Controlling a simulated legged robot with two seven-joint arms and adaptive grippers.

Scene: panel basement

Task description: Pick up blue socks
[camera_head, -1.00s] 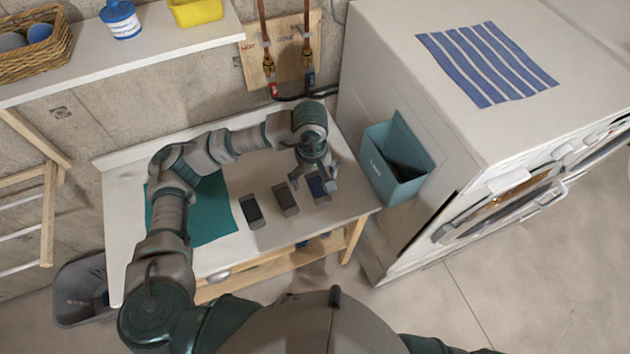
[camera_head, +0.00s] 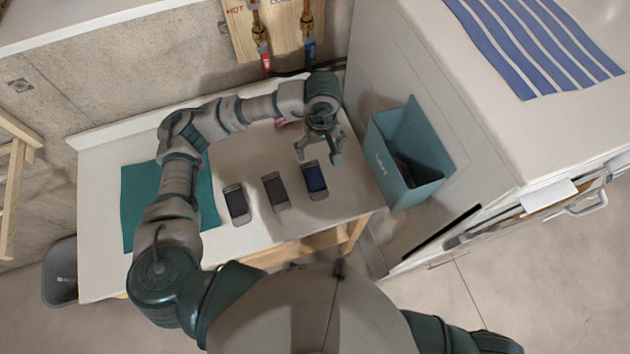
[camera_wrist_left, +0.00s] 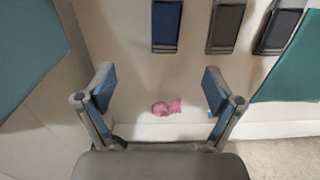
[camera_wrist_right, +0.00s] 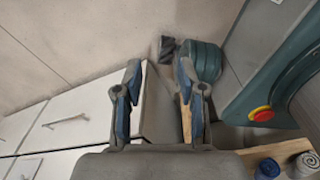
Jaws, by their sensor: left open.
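The blue socks (camera_head: 315,179) look like a flat, folded dark-blue bundle with a paler end. They lie on the white table, rightmost of three similar bundles, and show in the left wrist view (camera_wrist_left: 166,26) at the top. My left gripper (camera_head: 320,155) is open and empty, above the table just behind the blue socks and apart from them. My right gripper (camera_wrist_right: 159,82) is open and empty, away from the table top.
A grey bundle (camera_head: 275,191) and a blackish bundle (camera_head: 237,204) lie left of the blue socks. A teal cloth (camera_head: 140,205) covers the table's left part. A teal bin (camera_head: 395,185) hangs on the white machine (camera_head: 480,150) to the right. Rolled towels (camera_wrist_right: 303,165) show at lower right.

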